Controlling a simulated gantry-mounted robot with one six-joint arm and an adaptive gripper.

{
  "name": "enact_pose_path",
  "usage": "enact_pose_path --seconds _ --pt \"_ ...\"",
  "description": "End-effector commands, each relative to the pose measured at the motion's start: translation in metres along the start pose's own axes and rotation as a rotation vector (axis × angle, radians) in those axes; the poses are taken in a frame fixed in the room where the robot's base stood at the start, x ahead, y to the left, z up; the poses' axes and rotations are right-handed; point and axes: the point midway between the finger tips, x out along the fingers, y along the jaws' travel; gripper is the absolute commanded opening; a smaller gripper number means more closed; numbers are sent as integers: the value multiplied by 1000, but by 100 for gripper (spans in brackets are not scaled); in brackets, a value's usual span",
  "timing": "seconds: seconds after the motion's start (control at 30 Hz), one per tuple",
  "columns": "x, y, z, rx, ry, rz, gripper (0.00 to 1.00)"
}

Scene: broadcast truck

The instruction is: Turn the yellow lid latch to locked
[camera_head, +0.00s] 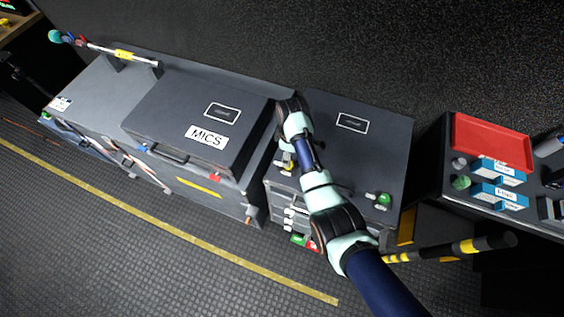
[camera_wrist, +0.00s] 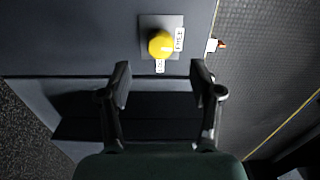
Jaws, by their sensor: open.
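The yellow lid latch (camera_wrist: 160,43) is a round knob on a square grey plate on the case top. A white label reading FREE is on its right, and another label, partly hidden, is just below it. My gripper (camera_wrist: 162,80) is open and empty in the wrist view. Its two fingers stand apart, and the latch shows between and beyond the fingertips, not gripped. In the head view, a small yellow spot (camera_head: 287,163) beside my arm looks like this latch. My arm hides much of the fingers there.
A dark case marked MICS (camera_head: 165,112) stands left of my arm. A green knob (camera_head: 383,199) is on the right case (camera_head: 385,150). A red tray (camera_head: 490,140) and blue-white boxes (camera_head: 497,180) lie far right. The floor (camera_head: 120,245) in front is clear.

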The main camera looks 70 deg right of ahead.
Motion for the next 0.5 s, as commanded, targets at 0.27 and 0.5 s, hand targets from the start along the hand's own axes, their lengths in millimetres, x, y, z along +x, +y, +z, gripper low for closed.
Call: enact_pose_path --seconds 0.27,0.5 --pt "54 -1 0 0 -1 -1 64" --pt "66 -1 0 1 1 1 64"
